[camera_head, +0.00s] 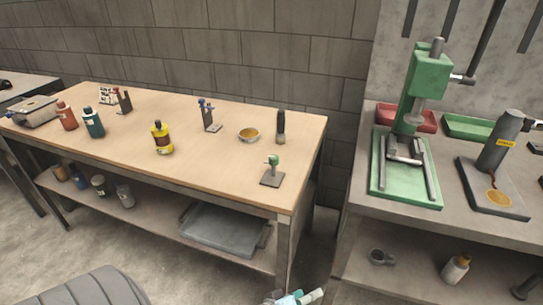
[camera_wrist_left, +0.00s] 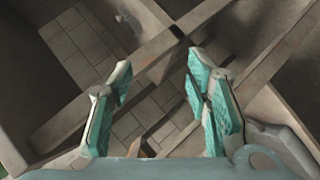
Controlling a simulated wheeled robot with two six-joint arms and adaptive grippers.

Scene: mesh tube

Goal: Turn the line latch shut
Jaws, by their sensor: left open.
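Which fitting is the line latch, I cannot tell for sure. A small green-topped fitting on a dark square plate (camera_head: 271,179) stands at the front right corner of the wooden bench. A blue-topped fitting on a metal bracket (camera_head: 210,117) stands farther back. Neither shows clearly whether it is turned. My left gripper (camera_head: 295,297) shows at the bottom edge of the head view, low in front of the benches and well away from both fittings. In the left wrist view its teal-padded fingers (camera_wrist_left: 160,82) are apart with nothing between them. My right gripper is not in view.
The wooden bench (camera_head: 235,187) also bears a yellow bottle (camera_head: 161,138), a small bowl (camera_head: 248,134), a dark upright tool (camera_head: 281,127) and other bottles. A grey bench (camera_head: 465,229) at right carries a green press (camera_head: 424,85). A gap separates the benches.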

